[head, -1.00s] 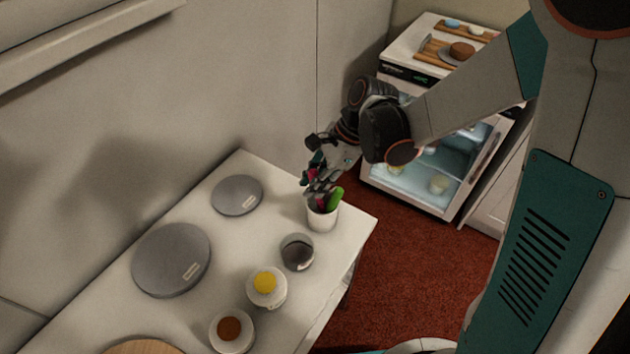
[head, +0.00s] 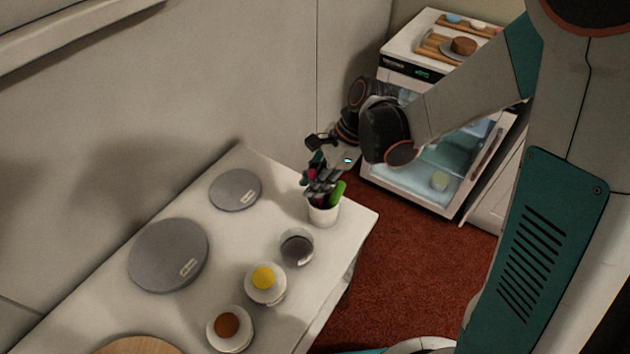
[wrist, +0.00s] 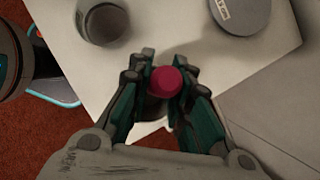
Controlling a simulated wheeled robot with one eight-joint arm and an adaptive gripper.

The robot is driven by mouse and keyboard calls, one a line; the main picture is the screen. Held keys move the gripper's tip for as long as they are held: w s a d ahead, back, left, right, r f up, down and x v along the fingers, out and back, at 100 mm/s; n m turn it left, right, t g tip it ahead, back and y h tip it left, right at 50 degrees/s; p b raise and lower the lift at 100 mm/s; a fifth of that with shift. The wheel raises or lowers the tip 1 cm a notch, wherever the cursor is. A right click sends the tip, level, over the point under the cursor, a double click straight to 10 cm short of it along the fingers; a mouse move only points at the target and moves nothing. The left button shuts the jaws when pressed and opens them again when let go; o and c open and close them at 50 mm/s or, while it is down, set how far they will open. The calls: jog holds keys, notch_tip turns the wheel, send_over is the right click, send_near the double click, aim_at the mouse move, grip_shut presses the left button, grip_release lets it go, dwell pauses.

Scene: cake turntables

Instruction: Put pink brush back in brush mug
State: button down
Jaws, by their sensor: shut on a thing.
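The white brush mug (head: 323,212) stands near the right corner of the white table in the head view, with a green brush (head: 337,194) standing in it. My gripper (head: 318,187) is just over the mug's mouth and is shut on the pink brush. A bit of the pink brush (head: 313,172) shows between the fingers in the head view. In the wrist view my gripper (wrist: 162,85) grips the brush, and its round pink end (wrist: 166,82) faces the camera. The fingers hide the lower part of the brush, so I cannot tell how far it is inside the mug.
Two grey turntables (head: 168,255) (head: 236,190) lie on the table (head: 215,228). A dark-filled cup (head: 296,248), a yellow-topped cup (head: 264,281) and a brown-topped cup (head: 229,328) stand along the front edge. A glass-door fridge (head: 425,165) is behind right.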

jog(key=c, duration=1.4)
grip_release()
jog(key=shift+r+p, duration=3.55)
jog(key=shift+r, duration=1.45)
jog(key=s+d+r+n+t+h+b, duration=0.2)
jog(key=s+d+r+n+t, duration=0.2)
jog(key=s+d+n, duration=0.2)
jog(key=s+d+r+n+t+h+b, duration=0.2)
jog(key=s+d+n, duration=0.4)
jog(key=d+n, duration=0.3)
notch_tip(320, 180, up, 3)
jog(key=shift+s+d+f+t+h, duration=0.15)
jog(key=shift+d+t+h, duration=0.25)
jog(key=shift+t+h, duration=0.45)
